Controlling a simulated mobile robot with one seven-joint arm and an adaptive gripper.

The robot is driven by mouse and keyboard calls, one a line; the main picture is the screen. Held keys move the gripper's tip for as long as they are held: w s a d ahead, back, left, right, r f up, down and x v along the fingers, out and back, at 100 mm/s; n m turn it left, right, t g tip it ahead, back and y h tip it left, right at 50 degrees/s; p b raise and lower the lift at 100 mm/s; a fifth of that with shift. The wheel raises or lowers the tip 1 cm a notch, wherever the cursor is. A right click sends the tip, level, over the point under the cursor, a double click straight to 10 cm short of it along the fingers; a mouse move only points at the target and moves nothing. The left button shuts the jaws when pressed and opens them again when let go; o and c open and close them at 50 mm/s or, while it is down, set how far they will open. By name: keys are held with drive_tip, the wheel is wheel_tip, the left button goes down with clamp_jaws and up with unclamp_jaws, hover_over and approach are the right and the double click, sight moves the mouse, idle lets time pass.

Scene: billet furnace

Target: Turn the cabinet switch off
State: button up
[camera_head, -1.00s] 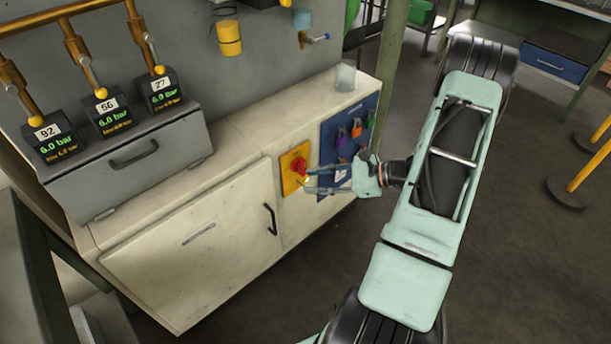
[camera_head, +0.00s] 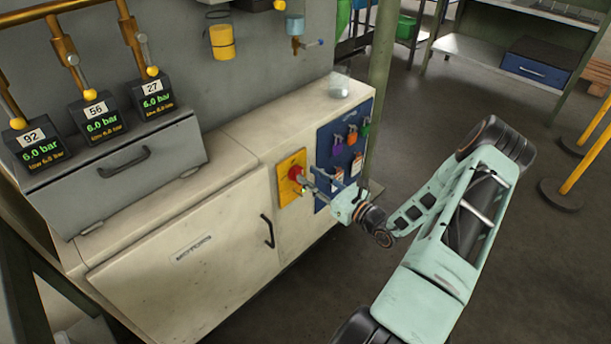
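The cabinet switch is a red rotary knob (camera_head: 296,173) on a yellow plate (camera_head: 291,186), on the front of the cream cabinet (camera_head: 225,215). My gripper (camera_head: 308,183) is at the knob's right side, with its fingers reaching left toward it. The fingertips overlap the knob's edge in the head view. I cannot tell whether they touch it or are around it. The finger gap is too small to judge. The knob's exact angle is also unclear.
A blue board with coloured padlocks (camera_head: 352,120) is right of the switch, partly behind my gripper. A black door handle (camera_head: 267,230) is to the left. A clear glass (camera_head: 340,86) stands on the cabinet top.

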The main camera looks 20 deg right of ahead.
drive_tip(key=shift+x, duration=1.3)
clamp_jaws()
